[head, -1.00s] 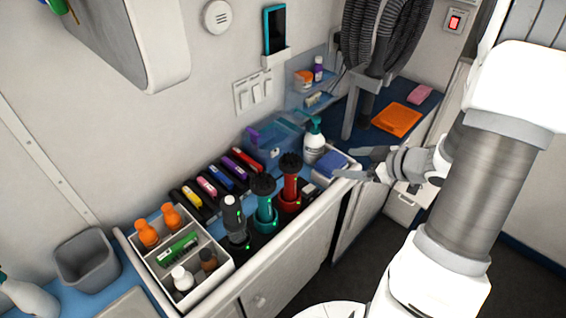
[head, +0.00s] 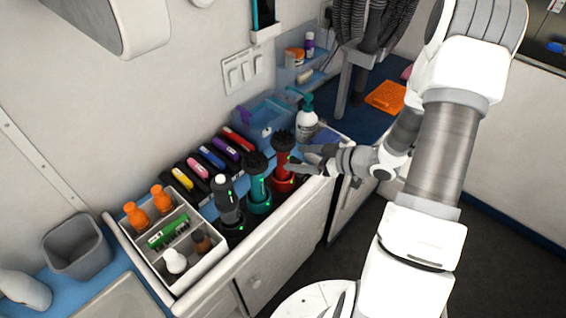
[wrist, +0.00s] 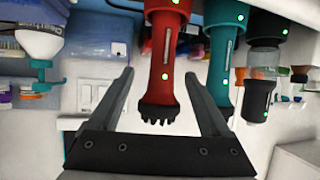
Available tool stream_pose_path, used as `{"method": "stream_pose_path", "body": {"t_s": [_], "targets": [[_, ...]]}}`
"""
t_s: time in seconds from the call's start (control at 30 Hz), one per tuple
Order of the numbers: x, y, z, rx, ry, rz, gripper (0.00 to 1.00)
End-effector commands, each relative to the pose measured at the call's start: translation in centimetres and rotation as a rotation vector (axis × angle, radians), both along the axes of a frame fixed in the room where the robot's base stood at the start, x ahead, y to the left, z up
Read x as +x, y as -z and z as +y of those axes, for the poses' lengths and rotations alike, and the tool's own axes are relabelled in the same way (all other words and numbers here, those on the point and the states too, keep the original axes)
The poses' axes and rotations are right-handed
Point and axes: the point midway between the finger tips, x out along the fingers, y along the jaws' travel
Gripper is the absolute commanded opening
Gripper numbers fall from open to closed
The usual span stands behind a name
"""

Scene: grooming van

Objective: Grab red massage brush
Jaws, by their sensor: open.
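In the wrist view, which looks upside down, the red brush (wrist: 163,65) appears in the gap between my two open fingers (wrist: 159,76). I see no finger closed on it, and I cannot tell how far the fingertips reach around it.
A teal brush (head: 258,182) and a grey-black tool (head: 228,203) stand in a row left of the red one. A white pump bottle (head: 307,122) and a blue bin (head: 262,125) stand behind. A white divided tray (head: 210,262) holds small bottles.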

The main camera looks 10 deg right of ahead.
Motion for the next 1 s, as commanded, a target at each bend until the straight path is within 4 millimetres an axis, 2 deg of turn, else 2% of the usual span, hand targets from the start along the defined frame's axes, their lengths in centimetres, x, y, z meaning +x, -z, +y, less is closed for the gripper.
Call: {"method": "stream_pose_path", "body": {"t_s": [0.13, 0.4, 0.73, 1.0], "targets": [[0.6, 0.3, 0.7, -0.001, -0.001, 0.0, 0.81], [3.0, 1.4, 3.5, 0.0, -0.001, 0.001, 0.81], [3.5, 1.7, 4.0, -0.001, 0.001, 0.0, 0.81], [3.4, 1.7, 4.0, -0.001, 0.001, 0.0, 0.33]]}}
